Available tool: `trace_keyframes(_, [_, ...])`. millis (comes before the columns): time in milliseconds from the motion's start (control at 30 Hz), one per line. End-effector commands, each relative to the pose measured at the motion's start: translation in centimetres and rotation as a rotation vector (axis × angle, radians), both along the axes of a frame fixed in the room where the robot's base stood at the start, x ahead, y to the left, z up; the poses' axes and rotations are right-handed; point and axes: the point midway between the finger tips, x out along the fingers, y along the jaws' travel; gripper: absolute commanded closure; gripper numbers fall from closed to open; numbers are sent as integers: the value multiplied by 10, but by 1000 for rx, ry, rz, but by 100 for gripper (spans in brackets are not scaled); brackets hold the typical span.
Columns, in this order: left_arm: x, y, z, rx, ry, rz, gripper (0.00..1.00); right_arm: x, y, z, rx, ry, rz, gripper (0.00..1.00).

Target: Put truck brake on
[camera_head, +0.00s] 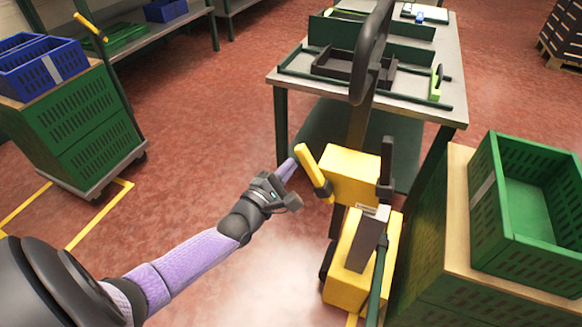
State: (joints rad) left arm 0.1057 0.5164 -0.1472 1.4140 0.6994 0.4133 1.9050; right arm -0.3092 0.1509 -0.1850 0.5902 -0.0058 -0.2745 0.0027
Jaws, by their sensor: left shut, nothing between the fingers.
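My left gripper (285,172) reaches in from the left at the centre of the view, shut and empty. Its tip is just left of a yellow lever (311,167) with a dark lower end, which looks like a brake lever. A small gap seems to separate them, though contact is hard to judge. The lever stands tilted in front of a yellow block (352,178). A similar yellow lever (91,27) is on the truck with crates (85,120) at the left. I cannot make out my right gripper.
A green crate (484,218) stands on a wooden-topped stack at the right. A dark green pole (377,285) and a lower yellow block (342,285) are at the bottom centre. A worktable (452,106) with trays is behind. The red floor between the left truck and table is clear.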

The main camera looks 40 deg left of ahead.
Motion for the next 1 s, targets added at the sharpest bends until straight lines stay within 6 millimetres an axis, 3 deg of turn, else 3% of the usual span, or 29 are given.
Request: trace_keyframes(1000, [3,-14,12,87,21,0,100,2,4,14,5,-7,-2,100])
